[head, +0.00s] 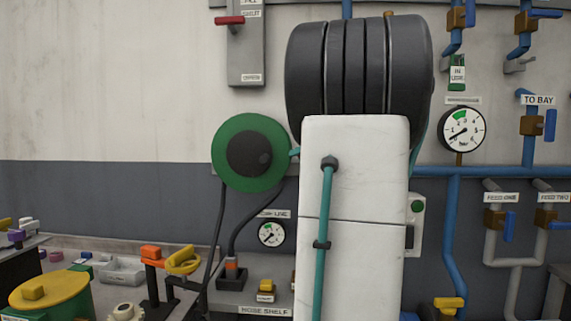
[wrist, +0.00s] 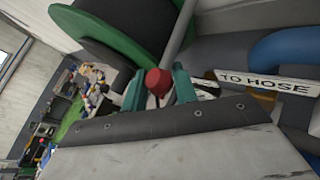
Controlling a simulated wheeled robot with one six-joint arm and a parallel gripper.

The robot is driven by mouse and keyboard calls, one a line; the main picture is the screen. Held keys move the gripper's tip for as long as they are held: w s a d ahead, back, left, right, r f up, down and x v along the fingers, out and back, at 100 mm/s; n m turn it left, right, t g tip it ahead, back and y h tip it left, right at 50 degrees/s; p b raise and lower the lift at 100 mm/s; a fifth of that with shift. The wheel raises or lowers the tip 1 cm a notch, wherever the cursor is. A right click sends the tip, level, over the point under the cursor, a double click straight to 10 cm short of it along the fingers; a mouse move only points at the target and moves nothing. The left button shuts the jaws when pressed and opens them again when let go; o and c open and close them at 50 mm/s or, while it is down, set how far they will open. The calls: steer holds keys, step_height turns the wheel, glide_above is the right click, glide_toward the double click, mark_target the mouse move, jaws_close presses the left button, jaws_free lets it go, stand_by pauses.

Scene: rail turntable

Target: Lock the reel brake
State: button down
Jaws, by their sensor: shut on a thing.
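The reel shows in the head view as a green disc (head: 228,173) with a dark hub, at the left of my white arm. In the wrist view the green reel (wrist: 80,25) fills the upper left. A red knob (wrist: 158,82), apparently the brake's handle end, stands close beside the reel. My gripper (wrist: 159,88) has its two teal fingers on either side of this knob and is shut on it. The knob's stem and the brake's setting are hidden. In the head view my arm hides the gripper and the knob.
A "TO HOSE" label (wrist: 264,83) and a blue pipe (wrist: 285,48) lie close at the right in the wrist view. A red lever (head: 230,20) sits on a grey wall panel. Black hoses hang below the reel. A cluttered bench stands at lower left, with a yellow round lid (head: 58,290).

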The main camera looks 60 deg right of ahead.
steer(key=shift+r, duration=1.2)
steer(key=c, duration=1.1)
jaws_free()
steer(key=shift+c, duration=0.2)
steer(key=shift+s, duration=0.25)
steer(key=v, duration=0.7)
steer(key=shift+s+a, duration=0.15)
